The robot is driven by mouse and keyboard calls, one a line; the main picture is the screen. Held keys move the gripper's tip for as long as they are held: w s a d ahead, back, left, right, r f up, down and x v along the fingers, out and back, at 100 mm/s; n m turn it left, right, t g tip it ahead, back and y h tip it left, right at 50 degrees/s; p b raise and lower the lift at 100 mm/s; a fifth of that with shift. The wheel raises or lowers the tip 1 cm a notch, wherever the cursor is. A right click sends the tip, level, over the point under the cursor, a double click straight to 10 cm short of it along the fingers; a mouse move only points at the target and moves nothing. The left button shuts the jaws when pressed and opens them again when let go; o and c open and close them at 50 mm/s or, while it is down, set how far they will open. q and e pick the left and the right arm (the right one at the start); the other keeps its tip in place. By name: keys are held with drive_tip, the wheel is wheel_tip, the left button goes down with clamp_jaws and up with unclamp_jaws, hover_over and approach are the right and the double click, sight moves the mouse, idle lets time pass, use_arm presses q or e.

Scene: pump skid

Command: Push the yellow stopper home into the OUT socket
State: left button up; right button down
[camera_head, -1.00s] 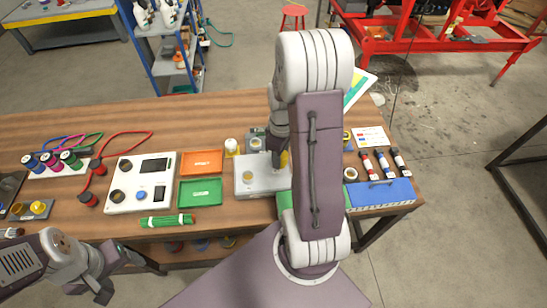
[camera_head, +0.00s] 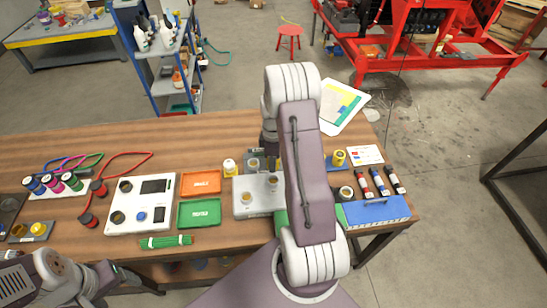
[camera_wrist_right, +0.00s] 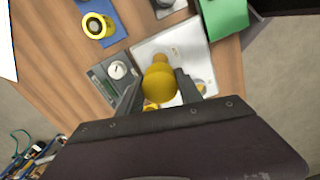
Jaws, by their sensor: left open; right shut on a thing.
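My right gripper (camera_wrist_right: 158,92) is shut on the yellow stopper (camera_wrist_right: 158,80), seen from above in the right wrist view. The stopper is over the pale block (camera_wrist_right: 198,62); I cannot tell whether it touches a socket. No OUT label is readable. My left gripper (camera_head: 118,283) is open and empty at the lower left, off the table's front edge.
An orange tray (camera_head: 201,182) and a green tray (camera_head: 200,213) lie left of the block. A gauge unit (camera_wrist_right: 117,72) stands beside the block. A blue case (camera_head: 372,211) and several red-banded bottles are at the right. A yellow-ringed part (camera_wrist_right: 96,26) sits on a blue plate.

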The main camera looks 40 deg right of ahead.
drive_tip(key=shift+f, duration=0.15)
drive_tip(key=shift+f+b, duration=0.7)
drive_tip(key=shift+b, duration=0.05)
wheel_tip(320, 180, down, 4)
drive_tip(key=b, duration=0.3)
drive_tip(key=shift+b, duration=0.3)
drive_tip(key=shift+r, duration=0.1)
drive_tip(key=shift+r+p, duration=0.1)
drive_tip(key=shift+p, duration=0.2)
drive_tip(key=shift+f+b, duration=0.95)
drive_tip(key=shift+f, duration=0.85)
